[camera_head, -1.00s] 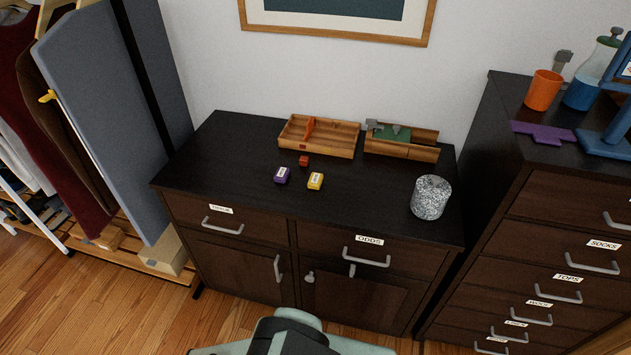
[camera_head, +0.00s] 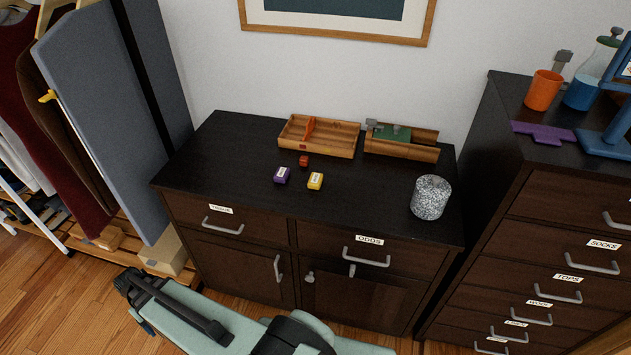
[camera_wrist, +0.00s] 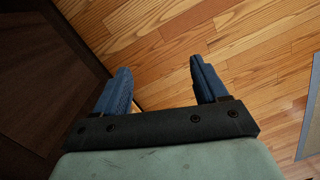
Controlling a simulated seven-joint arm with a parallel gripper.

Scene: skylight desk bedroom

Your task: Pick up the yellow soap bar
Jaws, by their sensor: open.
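The fingertips cannot be made out there.
A small red-brown cube (camera_head: 304,161) sits behind the bars. A divided wooden tray (camera_head: 335,148) and a wooden box with green and grey items (camera_head: 420,153) stand at the back. A speckled cylinder (camera_head: 430,198) stands at right. The dresser top's left part is clear.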

